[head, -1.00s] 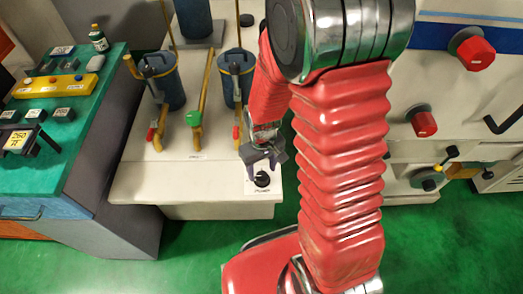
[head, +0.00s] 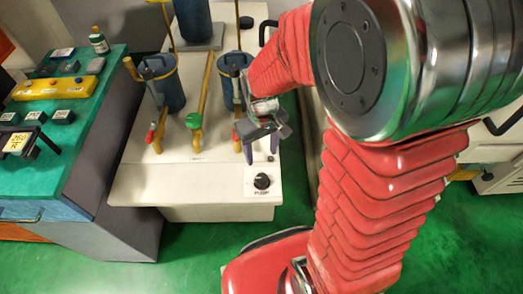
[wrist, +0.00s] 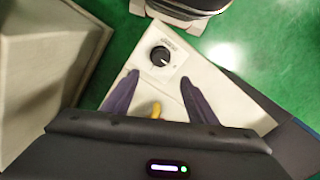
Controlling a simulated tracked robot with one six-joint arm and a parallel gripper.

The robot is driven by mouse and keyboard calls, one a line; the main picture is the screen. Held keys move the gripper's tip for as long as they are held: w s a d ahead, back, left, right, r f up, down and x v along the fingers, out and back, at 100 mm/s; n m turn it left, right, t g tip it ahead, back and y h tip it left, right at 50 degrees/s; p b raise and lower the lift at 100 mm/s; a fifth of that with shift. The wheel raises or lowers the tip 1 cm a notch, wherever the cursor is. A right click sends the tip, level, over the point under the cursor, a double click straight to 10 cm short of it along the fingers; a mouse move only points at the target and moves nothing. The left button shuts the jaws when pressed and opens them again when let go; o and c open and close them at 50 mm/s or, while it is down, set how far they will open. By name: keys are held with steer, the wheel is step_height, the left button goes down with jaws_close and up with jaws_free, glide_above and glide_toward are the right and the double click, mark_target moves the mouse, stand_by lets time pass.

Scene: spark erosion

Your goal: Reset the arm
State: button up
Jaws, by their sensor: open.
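My gripper (head: 261,150) is open and empty above the front right part of the white bench (head: 190,185) in the head view. A black knob (head: 262,181) on a white label plate stands at the bench's front right corner, just in front of my fingers. In the wrist view my two dark fingers (wrist: 152,97) are spread apart, and the knob (wrist: 160,56) lies beyond their tips, apart from them. My red arm bends across the right half of the head view and hides part of the panel behind it.
Blue canisters (head: 163,88) with yellow pipes, a green valve handle (head: 194,120) and red-tipped levers stand on the bench. A teal console (head: 85,100) with a yellow button box (head: 55,88) is at left. The green floor (head: 190,265) in front is clear.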

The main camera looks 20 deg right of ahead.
steer(key=shift+s, duration=0.1)
stand_by(0.5)
steer(key=s+r+t, duration=0.2)
steer(key=s+r, duration=0.1)
steer(key=r, duration=0.3)
steer(key=s+r+m+t, duration=0.1)
steer(key=s+r, duration=0.3)
steer(key=r, duration=0.3)
steer(key=s+r+m+t, duration=0.1)
steer(key=s+r+t, duration=0.1)
steer(key=r, duration=0.5)
steer(key=shift+s+a+t, duration=0.3)
steer(key=shift+s, duration=0.5)
steer(key=shift+c, duration=0.4)
